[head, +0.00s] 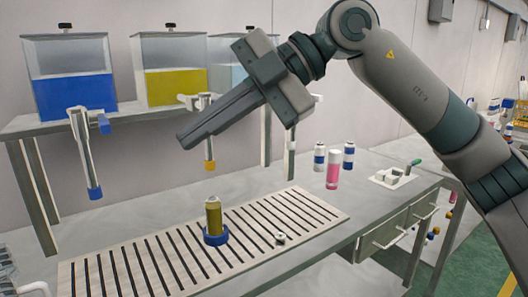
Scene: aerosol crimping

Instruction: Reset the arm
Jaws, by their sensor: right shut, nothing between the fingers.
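My right arm (390,75) comes in from the right in the head view. Its gripper (183,137) is shut and empty, pointing left and slightly down in front of the tanks. It is well above the table and apart from everything. Below it, a yellowish can (213,219) stands upright in a blue ring-shaped base (215,236) on the slatted grate (185,277). A small metallic part (281,239) lies on the grate to the can's right. My left gripper is not in view.
A tank of blue liquid (73,88) and a tank of yellow liquid (175,86) stand on a raised shelf (125,122), with dispensing nozzles hanging in front. A pink can (333,170) and white-and-blue bottles (319,158) stand at the table's back right, near a small tray (405,182).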

